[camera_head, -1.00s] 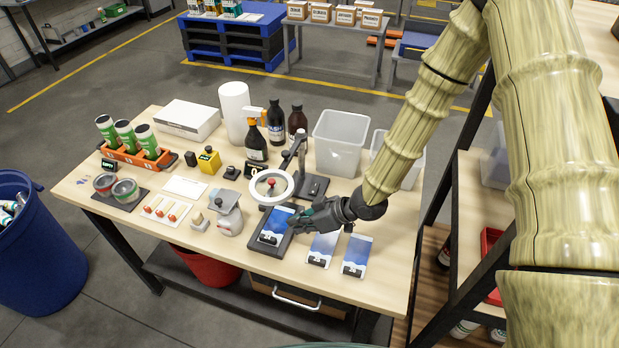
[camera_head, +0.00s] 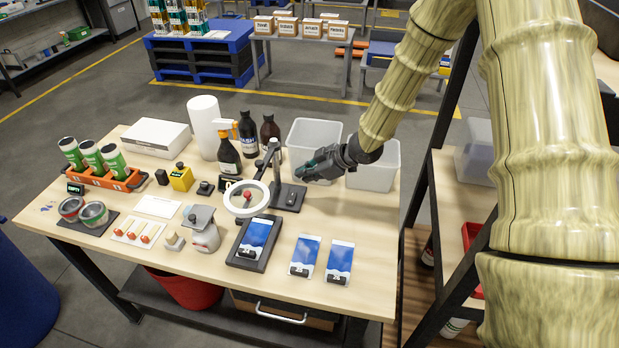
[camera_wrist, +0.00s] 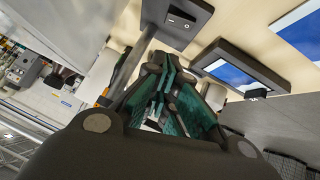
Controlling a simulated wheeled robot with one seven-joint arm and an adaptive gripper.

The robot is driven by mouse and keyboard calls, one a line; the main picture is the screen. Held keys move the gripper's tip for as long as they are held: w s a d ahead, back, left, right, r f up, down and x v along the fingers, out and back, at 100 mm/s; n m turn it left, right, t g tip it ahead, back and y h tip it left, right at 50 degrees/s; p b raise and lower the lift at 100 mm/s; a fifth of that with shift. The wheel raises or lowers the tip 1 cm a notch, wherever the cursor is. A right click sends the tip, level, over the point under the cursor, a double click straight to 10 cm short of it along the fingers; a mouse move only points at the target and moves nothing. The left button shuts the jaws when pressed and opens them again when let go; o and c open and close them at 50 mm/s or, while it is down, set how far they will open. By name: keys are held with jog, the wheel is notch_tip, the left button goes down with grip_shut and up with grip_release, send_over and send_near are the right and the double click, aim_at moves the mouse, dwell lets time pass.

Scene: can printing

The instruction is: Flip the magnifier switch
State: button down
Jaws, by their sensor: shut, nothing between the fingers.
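The magnifier (camera_head: 264,188) has a white ring lens on a dark arm and post, rising from a dark base (camera_head: 290,197) on the table. A small switch-like detail (camera_head: 291,198) shows on top of the base. In the wrist view the base (camera_wrist: 176,19) is at the top, with a small dark slot and light mark on it. My gripper (camera_head: 301,174) is shut and empty, just above and beyond the right side of the base. No contact with the base is visible. In the wrist view its teal fingers (camera_wrist: 160,92) fill the middle.
A dark tray with a blue printed card (camera_head: 234,259) lies in front of the magnifier, with two more cards (camera_head: 304,256) to its right. Clear bins (camera_head: 314,141) and dark bottles (camera_head: 248,134) stand behind.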

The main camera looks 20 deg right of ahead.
jog(key=b, duration=0.6)
send_over(294, 195)
jog(key=f, duration=0.6)
jog(key=shift+s+a+f, duration=0.15)
jog(key=shift+s+a, duration=0.1)
jog(key=shift+s, duration=0.15)
jog(key=shift+w+d+f+b, duration=0.1)
jog(key=shift+w+f+b, duration=0.05)
jog(key=shift+f+b, duration=0.35)
jog(key=shift+w+d+f+b, duration=0.1)
jog(key=shift+f+b, duration=0.15)
jog(key=shift+f, duration=0.3)
jog(key=w+d+f+p, duration=0.1)
jog(key=p, duration=0.1)
jog(key=shift+p, duration=0.3)
jog(key=shift+w+f, duration=0.1)
jog(key=shift+f, duration=0.3)
